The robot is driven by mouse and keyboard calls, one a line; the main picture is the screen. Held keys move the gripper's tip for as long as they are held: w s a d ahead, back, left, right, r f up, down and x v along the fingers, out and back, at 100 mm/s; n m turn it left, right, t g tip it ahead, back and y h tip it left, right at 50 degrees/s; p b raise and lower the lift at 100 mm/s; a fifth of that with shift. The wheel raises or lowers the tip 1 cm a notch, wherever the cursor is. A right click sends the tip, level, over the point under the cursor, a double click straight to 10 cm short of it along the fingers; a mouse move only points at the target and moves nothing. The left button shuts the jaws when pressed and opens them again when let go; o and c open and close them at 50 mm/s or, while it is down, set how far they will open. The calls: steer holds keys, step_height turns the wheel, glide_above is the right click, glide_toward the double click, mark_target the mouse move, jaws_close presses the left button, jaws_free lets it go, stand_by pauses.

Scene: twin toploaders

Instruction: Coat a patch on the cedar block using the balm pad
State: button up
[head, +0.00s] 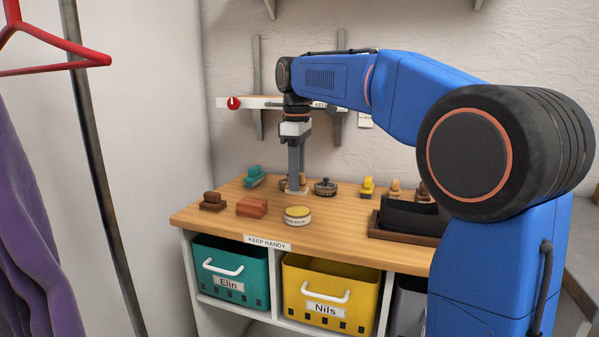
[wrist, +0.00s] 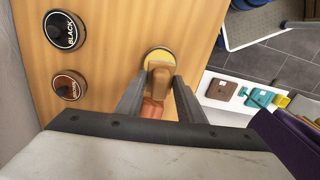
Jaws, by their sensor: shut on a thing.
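My gripper (head: 297,178) points straight down over the wooden bench top and is shut on the balm pad, a tan wooden-handled piece. The balm pad (wrist: 158,76) shows between the two fingers in the wrist view; its underside is hidden. I cannot tell whether it touches the bench. The cedar block (head: 251,207), reddish brown, lies nearer the front edge, left of my gripper; part of it shows between the fingers (wrist: 152,108). A round open tin with yellow balm (head: 297,214) stands right of the block, apart from it. In the wrist view the pad overlaps the yellow disc (wrist: 160,54).
A dark brown brush (head: 212,201), a teal brush (head: 254,176), a dark round tin (head: 325,187) and a yellow brush (head: 367,186) stand around. A dark tray (head: 388,236) is at right. Teal (head: 231,268) and yellow (head: 331,293) bins sit below. The front middle is clear.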

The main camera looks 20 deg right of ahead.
steer(key=shift+f, duration=2.25)
steer(key=shift+f, duration=0.6)
stand_by(0.6)
steer(key=shift+r, duration=3.55)
